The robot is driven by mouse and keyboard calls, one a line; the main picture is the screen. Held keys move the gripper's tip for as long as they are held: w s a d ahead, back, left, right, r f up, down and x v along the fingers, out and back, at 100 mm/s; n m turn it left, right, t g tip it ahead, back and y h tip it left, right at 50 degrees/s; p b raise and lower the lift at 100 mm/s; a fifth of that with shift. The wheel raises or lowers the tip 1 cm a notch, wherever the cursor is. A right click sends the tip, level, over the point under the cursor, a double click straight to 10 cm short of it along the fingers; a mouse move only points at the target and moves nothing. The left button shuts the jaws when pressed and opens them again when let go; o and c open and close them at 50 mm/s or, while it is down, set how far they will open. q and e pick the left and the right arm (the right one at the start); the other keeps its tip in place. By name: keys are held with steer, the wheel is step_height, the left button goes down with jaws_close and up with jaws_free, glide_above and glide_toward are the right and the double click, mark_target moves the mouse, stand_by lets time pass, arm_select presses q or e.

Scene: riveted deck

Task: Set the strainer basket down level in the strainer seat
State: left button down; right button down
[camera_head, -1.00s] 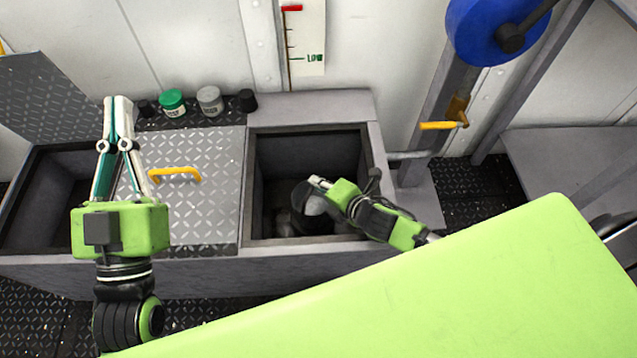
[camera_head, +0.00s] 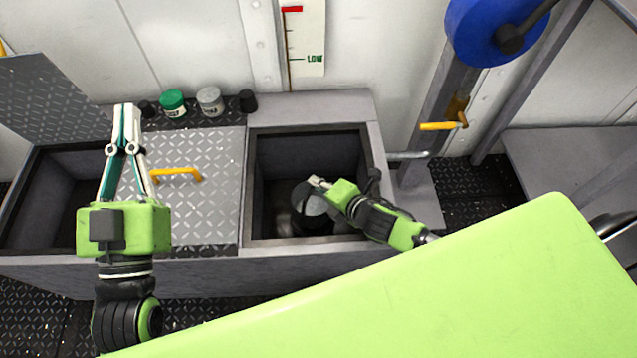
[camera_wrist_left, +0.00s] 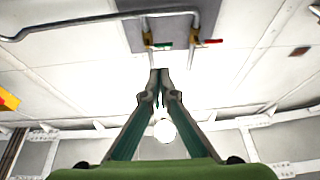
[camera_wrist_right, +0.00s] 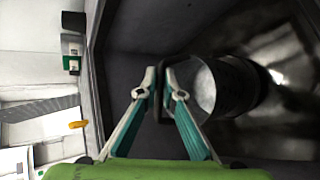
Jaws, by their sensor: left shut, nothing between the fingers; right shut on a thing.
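The strainer basket (camera_head: 309,201), a dark cylinder with a pale grey face, is inside the open well. My right gripper (camera_head: 318,182) reaches down into the well and is shut on the basket's handle. In the right wrist view the basket (camera_wrist_right: 232,86) hangs beside the fingertips (camera_wrist_right: 161,72), with a shiny, blurred surface beyond it. The strainer seat cannot be made out clearly, and I cannot tell whether the basket touches it. My left gripper (camera_head: 126,107) is shut and empty above the tread-plate lid; its closed fingertips (camera_wrist_left: 160,73) show in the left wrist view.
The well's rim (camera_head: 372,150) stands close around my right arm. To its left is a closed lid with a yellow handle (camera_head: 175,174). A green-capped jar (camera_head: 172,103) and a grey jar (camera_head: 210,100) stand behind. A blue wheel (camera_head: 497,28) is at upper right.

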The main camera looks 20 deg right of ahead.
arm_select(q)
steer(key=shift+w+f, duration=0.15)
steer(key=shift+f, duration=0.35)
stand_by(0.5)
steer(key=shift+w+a+f+g+y+p, duration=0.1)
steer(key=shift+w+f+g+y+p, duration=0.1)
steer(key=shift+f+g, duration=0.4)
steer(key=shift+w+a+f+g+y+p, duration=0.1)
steer(key=shift+w+f+g+y+p, duration=0.15)
steer(key=shift+f, duration=0.55)
steer(key=shift+s+r, duration=0.15)
steer(key=shift+r, duration=0.05)
steer(key=shift+s+d+r+t+h+b, duration=0.1)
steer(key=shift+r+t+h+b, duration=0.1)
steer(key=shift+r, duration=0.2)
steer(key=shift+s+d+r+t+h+b, duration=0.1)
steer(key=shift+r+t+h, duration=0.05)
steer(key=shift+r, duration=0.25)
arm_select(e)
steer(key=shift+f, duration=0.3)
arm_select(q)
steer(key=shift+r, duration=0.15)
steer(key=shift+s+r+t, duration=0.3)
steer(key=shift+r+t, duration=0.3)
steer(key=shift+r, duration=0.2)
arm_select(e)
steer(key=shift+f, duration=0.3)
